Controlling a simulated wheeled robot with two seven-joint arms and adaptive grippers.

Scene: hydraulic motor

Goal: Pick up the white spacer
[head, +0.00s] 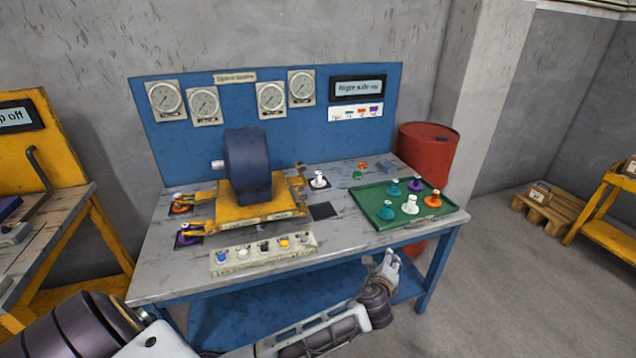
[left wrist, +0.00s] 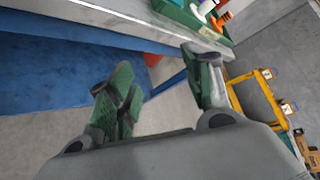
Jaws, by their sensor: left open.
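A white spacer (head: 411,205) stands on the green tray (head: 378,222) at the right of the table, among teal, purple and orange spacers. My left gripper (head: 388,265) is open and empty in front of the table's front edge, nearer than the tray and lower in the picture. In the left wrist view, its two green-padded fingers (left wrist: 165,80) are apart with nothing between them. The tray's corner (left wrist: 188,14) shows at the top there, with a white piece (left wrist: 205,7) and an orange spacer (left wrist: 224,19). My right gripper is not in view.
A dark blue motor wheel (head: 247,165) on a yellow base (head: 260,213) fills the table's middle. A button box (head: 262,255) lies in front. Orange (head: 180,205) and purple (head: 187,237) spacers sit left. A red barrel (head: 428,150) stands behind right.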

